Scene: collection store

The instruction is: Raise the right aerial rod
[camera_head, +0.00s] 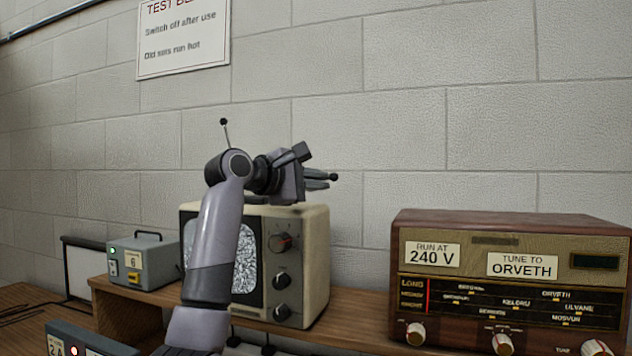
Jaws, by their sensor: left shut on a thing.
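A small television (313,240) in a cream case stands on the wooden bench, its screen (247,262) full of static. A thin aerial rod with a black ball tip (224,122) sticks up at the left, behind my arm. My left gripper (320,180) is above the right part of the television's top, pointing right. It is shut on the right aerial rod, whose dark ball tip (333,177) shows at the fingertips. The rest of that rod is hidden by the gripper and arm. My arm also covers part of the screen. My right gripper is not in view.
A brown wooden radio (510,222) with dials stands on the right. A grey box (145,257) labelled 6 stands left of the television, and another box (75,340) is at the lower left. A block wall (440,130) rises behind; the space above the set is free.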

